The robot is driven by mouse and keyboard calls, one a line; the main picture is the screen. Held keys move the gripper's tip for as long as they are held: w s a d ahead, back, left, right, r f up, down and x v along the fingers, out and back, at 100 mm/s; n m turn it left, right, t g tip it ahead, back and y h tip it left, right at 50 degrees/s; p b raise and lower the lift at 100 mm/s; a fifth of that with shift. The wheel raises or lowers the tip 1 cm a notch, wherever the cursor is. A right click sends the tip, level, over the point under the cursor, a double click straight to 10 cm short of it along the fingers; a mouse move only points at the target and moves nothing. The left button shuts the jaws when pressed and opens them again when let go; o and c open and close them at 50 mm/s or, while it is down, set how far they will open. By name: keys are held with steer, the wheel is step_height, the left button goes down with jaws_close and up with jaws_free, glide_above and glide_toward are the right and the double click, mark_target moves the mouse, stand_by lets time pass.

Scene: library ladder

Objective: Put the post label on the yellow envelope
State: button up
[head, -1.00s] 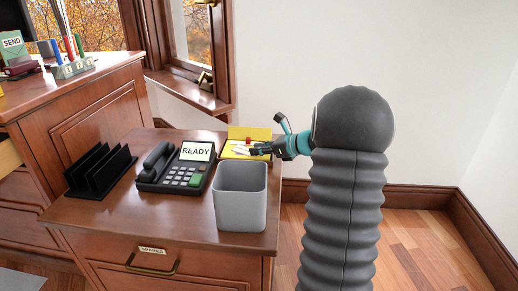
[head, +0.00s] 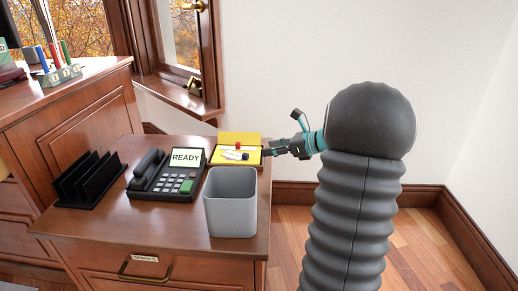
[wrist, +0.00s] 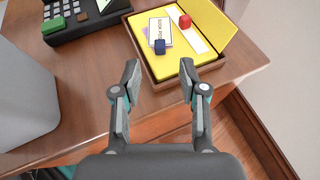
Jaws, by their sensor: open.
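A white card printed "BOOK POST" (wrist: 161,32) lies in a shallow wooden tray (wrist: 158,72) with a yellow inside, seen in the wrist view; it is small and white in the head view (head: 233,155). A small blue block (wrist: 160,47) is at the card's near end. A red block (wrist: 185,21) sits close by on a white strip (wrist: 196,40). A yellow panel (wrist: 222,40) stands along the tray's right side. I cannot tell whether any yellow surface is the envelope. My gripper (wrist: 160,74) is open and empty, just short of the tray's near edge.
A grey bin (head: 230,203) stands at the desk's front, near the tray. A phone reading "READY" (head: 170,178) and a black rack (head: 90,180) are further left. The desk's right edge is close to the tray. A window (head: 188,40) is behind.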

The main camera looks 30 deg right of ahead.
steer(key=shift+v, duration=1.4)
steer(key=shift+c, duration=0.5)
